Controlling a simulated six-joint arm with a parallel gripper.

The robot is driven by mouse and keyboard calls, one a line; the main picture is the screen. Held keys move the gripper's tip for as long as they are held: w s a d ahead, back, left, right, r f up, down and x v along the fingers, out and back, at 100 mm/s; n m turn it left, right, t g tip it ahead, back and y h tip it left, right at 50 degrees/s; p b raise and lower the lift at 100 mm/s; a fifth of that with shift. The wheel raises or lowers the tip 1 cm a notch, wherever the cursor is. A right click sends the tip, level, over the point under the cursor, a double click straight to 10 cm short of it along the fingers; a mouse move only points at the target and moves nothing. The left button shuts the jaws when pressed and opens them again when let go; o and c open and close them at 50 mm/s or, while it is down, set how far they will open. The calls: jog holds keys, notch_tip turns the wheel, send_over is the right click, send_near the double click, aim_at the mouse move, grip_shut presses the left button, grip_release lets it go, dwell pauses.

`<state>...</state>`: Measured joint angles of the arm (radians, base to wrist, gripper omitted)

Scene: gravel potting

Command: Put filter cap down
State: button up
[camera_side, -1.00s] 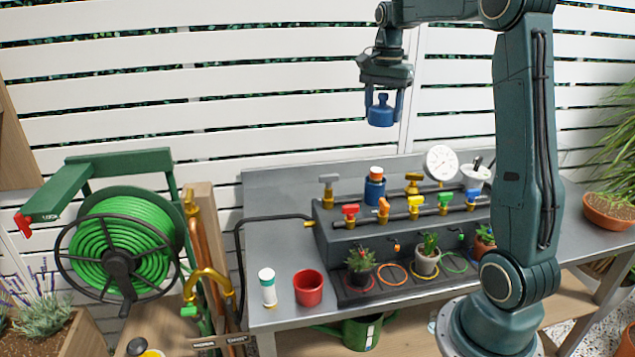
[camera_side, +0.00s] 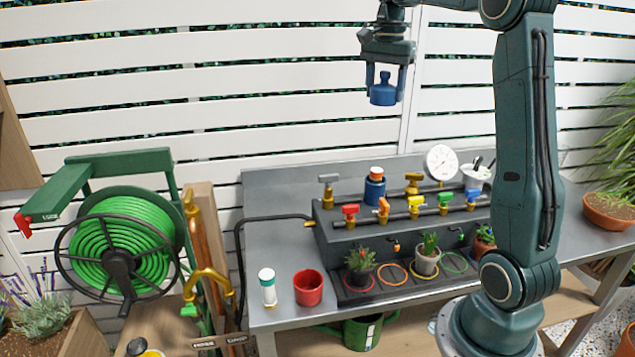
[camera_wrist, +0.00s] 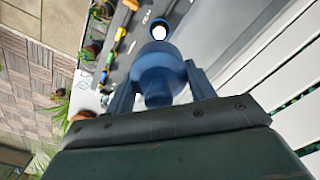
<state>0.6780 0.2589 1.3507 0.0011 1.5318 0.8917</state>
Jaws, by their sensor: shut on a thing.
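The blue filter cap (camera_side: 383,91) is a short cylinder with a narrower knob on top. My gripper (camera_side: 385,86) is shut on it and holds it upright, high above the bench, in front of the white fence. In the wrist view the cap (camera_wrist: 160,72) sits between my two fingers. Below it stands the blue filter housing (camera_side: 375,190) on the grey manifold block, with an orange and white piece on its top in the side view. In the wrist view the housing (camera_wrist: 157,33) shows a round white top inside a dark blue ring.
The metal bench (camera_side: 270,265) has bare room at its left, behind a white bottle (camera_side: 268,288) and a red pot (camera_side: 308,288). Several coloured valves, a gauge (camera_side: 441,162) and potted plants crowd the middle. A green hose reel (camera_side: 120,245) stands left.

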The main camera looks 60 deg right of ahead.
jog(key=shift+w, duration=0.1)
jog(key=w+a+f, duration=0.9)
jog(key=w+a, duration=0.1)
jog(key=a, duration=0.2)
send_over(271, 266)
notch_tip(271, 266, down, 23)
jog(key=shift+f, duration=0.1)
jog(key=shift+s, duration=0.1)
jog(key=shift+f, duration=2.1)
jog(key=shift+f, duration=0.1)
